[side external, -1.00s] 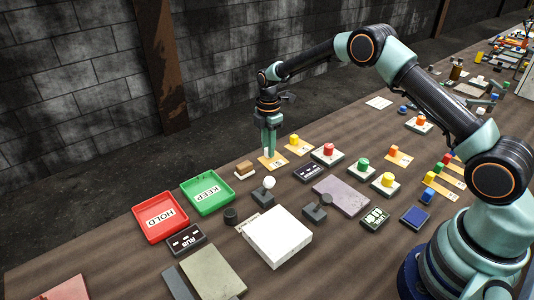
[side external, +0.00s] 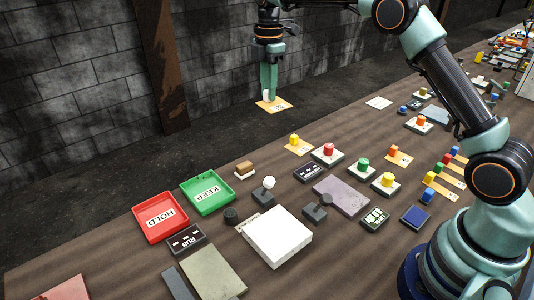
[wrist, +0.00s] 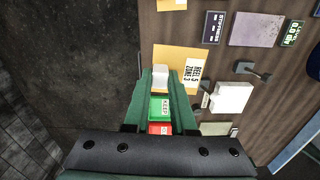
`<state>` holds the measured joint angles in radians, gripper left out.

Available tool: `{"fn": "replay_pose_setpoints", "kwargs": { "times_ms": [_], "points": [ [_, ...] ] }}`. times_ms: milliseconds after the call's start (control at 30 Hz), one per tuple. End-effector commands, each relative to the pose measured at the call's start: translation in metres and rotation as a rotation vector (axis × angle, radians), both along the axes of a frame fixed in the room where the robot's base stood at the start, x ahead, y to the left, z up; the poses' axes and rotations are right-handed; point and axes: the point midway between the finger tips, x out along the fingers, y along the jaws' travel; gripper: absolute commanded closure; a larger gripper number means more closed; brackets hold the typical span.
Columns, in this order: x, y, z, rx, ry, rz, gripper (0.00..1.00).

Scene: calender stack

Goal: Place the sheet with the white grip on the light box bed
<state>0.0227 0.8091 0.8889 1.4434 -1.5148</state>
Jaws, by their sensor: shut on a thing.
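The orange-yellow sheet (side external: 284,105) with the white grip hangs roughly level in the air, beyond the table's far edge in the side view. My gripper (side external: 268,97) is shut on its white grip (wrist: 160,72). In the wrist view the sheet (wrist: 180,55) carries a printed label that seems to read "REEL 5 ZONE 3". The light box bed, a white square slab (side external: 277,236), lies on the table nearer the camera, well below and apart from the sheet. It also shows in the wrist view (wrist: 232,97), with nothing on it.
A red HOLD tray (side external: 160,216) and a green KEEP tray (side external: 208,191) lie left of the light box. A lever with a white ball (side external: 268,184) and a dark joystick (side external: 318,208) stand close by it. Several other sheets and coloured knobs lie to the right.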

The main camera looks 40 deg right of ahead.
Motion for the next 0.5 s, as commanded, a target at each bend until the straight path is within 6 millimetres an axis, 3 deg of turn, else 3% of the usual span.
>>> {"fn": "replay_pose_setpoints", "kwargs": {
  "times_ms": [133, 233, 367, 500],
  "points": [
    [-0.002, 0.005, 0.014, 0.0, -0.002, 0.003, 1.0],
    [-0.01, 0.02, 0.021, 0.0, -0.002, 0.01, 1.0],
    [-0.031, 0.053, 0.033, 0.0, -0.001, 0.023, 1.0],
    [-0.065, 0.092, 0.043, 0.001, -0.002, 0.038, 1.0]
  ]
}}
